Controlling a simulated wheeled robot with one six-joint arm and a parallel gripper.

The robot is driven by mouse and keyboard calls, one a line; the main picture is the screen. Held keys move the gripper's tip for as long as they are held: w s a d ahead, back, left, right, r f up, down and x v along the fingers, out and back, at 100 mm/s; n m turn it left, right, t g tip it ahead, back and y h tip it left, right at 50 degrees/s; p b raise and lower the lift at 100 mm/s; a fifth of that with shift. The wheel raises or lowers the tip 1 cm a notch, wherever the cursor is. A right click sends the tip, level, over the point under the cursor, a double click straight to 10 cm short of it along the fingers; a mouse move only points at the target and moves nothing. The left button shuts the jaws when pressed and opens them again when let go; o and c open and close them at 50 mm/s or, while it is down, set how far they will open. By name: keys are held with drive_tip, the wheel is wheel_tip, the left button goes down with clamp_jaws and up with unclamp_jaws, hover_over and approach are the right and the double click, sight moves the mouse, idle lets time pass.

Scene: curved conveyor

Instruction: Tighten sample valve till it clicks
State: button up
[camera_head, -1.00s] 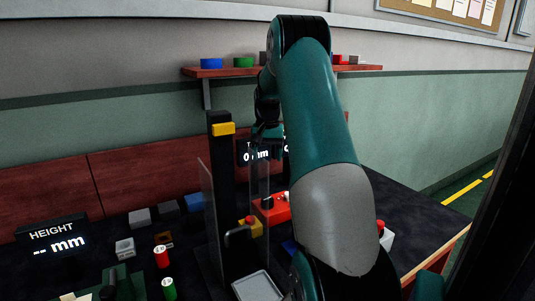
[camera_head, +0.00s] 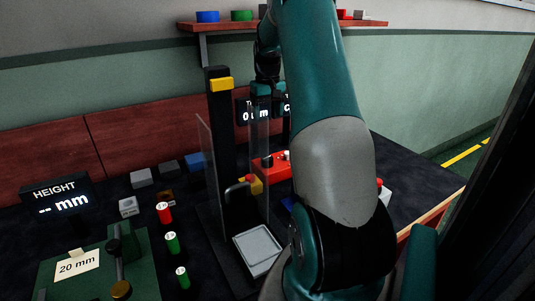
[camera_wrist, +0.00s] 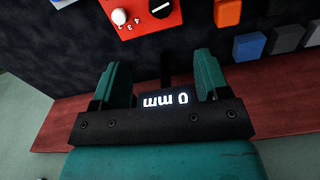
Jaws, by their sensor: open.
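A red box (camera_head: 270,168) stands on the dark bench behind the clear guard, partly hidden by my arm. It carries a black knob (camera_wrist: 160,8) and a white knob (camera_wrist: 119,17) with numbers beside it, both at the top of the wrist view. No label shows which control is the sample valve. My gripper (camera_wrist: 157,62) is open with nothing between its teal fingers. The red box lies beyond the fingertips, apart from them. In the head view my gripper (camera_head: 262,92) is partly hidden behind the guard, above the red box.
A black post (camera_head: 222,140) with a clear guard (camera_head: 206,155) and a grey tray (camera_head: 258,247) stands close to my arm. A small display reading 0 mm (camera_wrist: 166,99) shows beneath my gripper. Colored blocks, cylinders and a HEIGHT display (camera_head: 55,197) occupy the left bench.

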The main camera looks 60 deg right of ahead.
wheel_tip(320, 180, down, 17)
drive_tip(key=shift+f, duration=0.15)
drive_tip(key=shift+c, duration=0.5)
drive_tip(key=c, duration=0.8)
drive_tip(key=m+p, duration=0.1)
drive_tip(key=m, duration=0.2)
drive_tip(key=shift+m, duration=0.4)
drive_tip(key=shift+c, duration=0.2)
drive_tip(key=o, duration=0.9)
drive_tip(key=shift+o, duration=0.2)
